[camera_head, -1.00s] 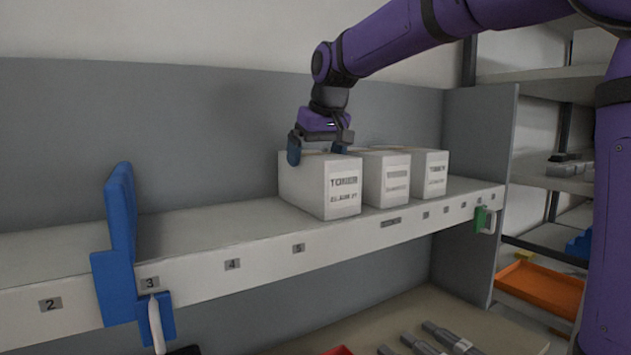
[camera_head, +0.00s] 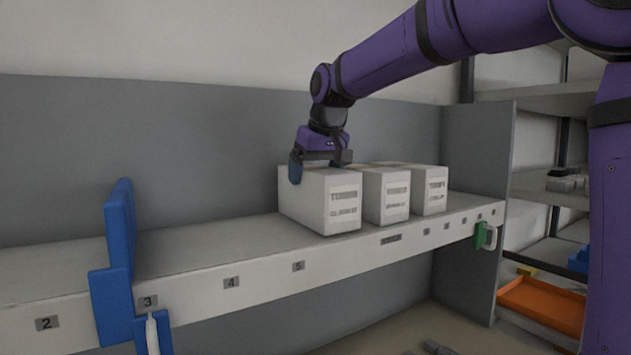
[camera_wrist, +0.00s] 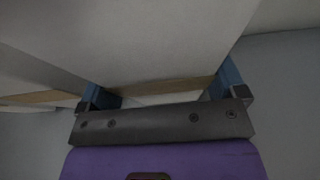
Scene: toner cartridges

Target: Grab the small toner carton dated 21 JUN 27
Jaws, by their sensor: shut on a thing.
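Three white toner cartons stand in a row on the shelf (camera_head: 205,243). The left carton (camera_head: 345,205) has dark printed lines on its front, too blurred to read the date surely. My gripper (camera_head: 320,172) comes down from above and is shut on this left carton at its top. In the wrist view, my gripper's blue fingers (camera_wrist: 163,88) sit on either side of a pale carton surface (camera_wrist: 130,40). The middle carton (camera_head: 397,197) and the right carton (camera_head: 437,190) stand close by on the right; their dates are also unreadable.
A blue divider (camera_head: 120,235) with a clamp stands at shelf label 3. The shelf between it and the left carton is clear. A green clip (camera_head: 481,235) is on the right shelf edge. A grey panel (camera_head: 475,150) closes the right end, with an orange tray (camera_head: 540,305) beyond.

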